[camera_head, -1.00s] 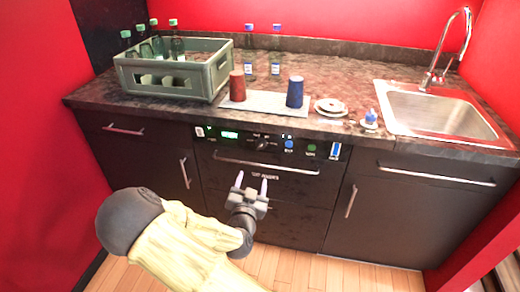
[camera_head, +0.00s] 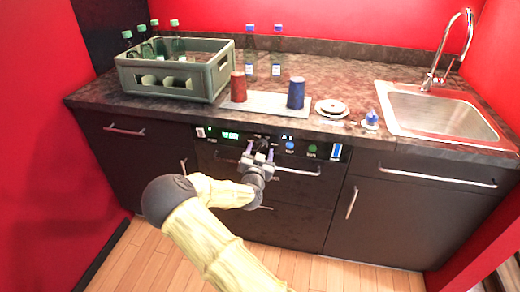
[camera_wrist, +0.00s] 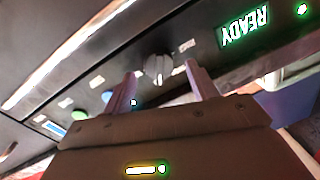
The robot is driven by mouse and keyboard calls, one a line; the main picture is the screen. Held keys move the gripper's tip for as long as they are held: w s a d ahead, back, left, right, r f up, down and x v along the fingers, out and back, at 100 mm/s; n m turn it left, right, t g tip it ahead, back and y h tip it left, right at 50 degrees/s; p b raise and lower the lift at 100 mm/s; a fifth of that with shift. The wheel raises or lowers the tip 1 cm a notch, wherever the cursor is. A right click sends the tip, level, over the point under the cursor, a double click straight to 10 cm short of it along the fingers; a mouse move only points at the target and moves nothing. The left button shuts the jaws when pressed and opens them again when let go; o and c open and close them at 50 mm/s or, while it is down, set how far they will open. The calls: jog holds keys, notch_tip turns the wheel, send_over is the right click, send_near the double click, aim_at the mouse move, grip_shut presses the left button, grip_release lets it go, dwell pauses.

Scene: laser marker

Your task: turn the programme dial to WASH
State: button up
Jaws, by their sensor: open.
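The programme dial (camera_wrist: 158,67) is a round grey knob on the dark control panel. In the wrist view it sits between and just beyond my two fingertips, apart from them as far as I can tell. My gripper (camera_head: 258,153) is open and empty, in front of the panel. Its fingers also show in the wrist view (camera_wrist: 160,85). In the head view the dial (camera_head: 262,143) is partly hidden by my gripper. A green display (camera_wrist: 245,28) reads READY, upside down in the wrist view. The labels around the dial are too small to read.
Blue (camera_head: 290,144) and green (camera_head: 312,148) buttons and a blue-white switch (camera_head: 336,151) lie right of the dial. The dishwasher handle (camera_head: 300,171) runs just below. Crate (camera_head: 160,78), cups and sink (camera_head: 445,110) are on the counter above.

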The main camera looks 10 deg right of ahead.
jog(key=shift+x, duration=0.95)
jog(key=shift+d, duration=0.1)
jog(key=shift+s, duration=0.1)
jog(key=shift+c, duration=0.5)
jog(key=c, duration=0.9)
jog(key=shift+r+n, duration=0.1)
jog(key=shift+n, duration=0.3)
jog(key=n, duration=0.5)
jog(key=shift+r, duration=0.15)
jog(key=n, duration=0.2)
jog(key=n+g, duration=0.1)
jog(key=n, duration=0.2)
jog(key=shift+w+a+n+p, duration=0.2)
jog(key=shift+a+n+p, duration=0.05)
jog(key=shift+n+p, duration=0.05)
